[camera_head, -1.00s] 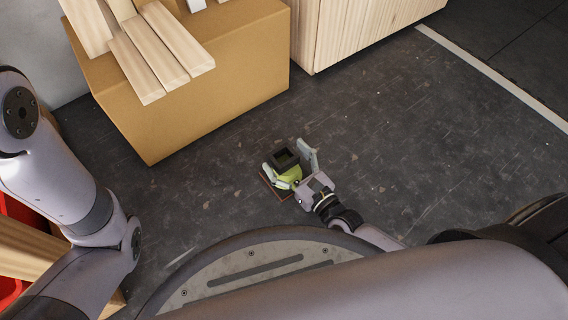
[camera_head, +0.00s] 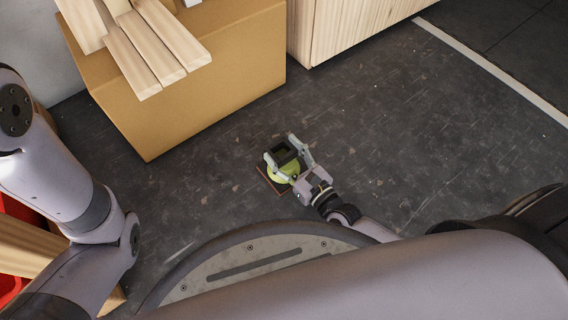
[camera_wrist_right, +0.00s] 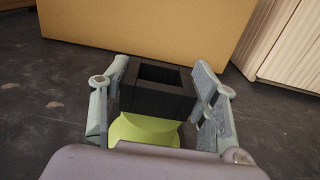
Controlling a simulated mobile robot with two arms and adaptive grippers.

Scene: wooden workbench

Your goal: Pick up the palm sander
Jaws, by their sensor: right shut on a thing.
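The palm sander is lime green with a black, square, hollow top (camera_head: 284,152) and a brown base plate (camera_head: 268,180). It is on or just above the dark floor in the head view. My right gripper (camera_head: 284,155) is shut on it, one finger on each side of the black part. In the right wrist view the sander (camera_wrist_right: 146,130) stands between the two fingers of the gripper (camera_wrist_right: 160,100), its lower part hidden by the gripper's body. My left arm shows at the left of the head view, but its gripper is out of view.
A large cardboard box (camera_head: 200,90) with wooden planks (camera_head: 150,50) on top stands behind the sander. A wooden cabinet (camera_head: 350,25) is at the back. A wooden edge and red bins (camera_head: 15,285) are at lower left. Open floor (camera_head: 430,130) lies to the right.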

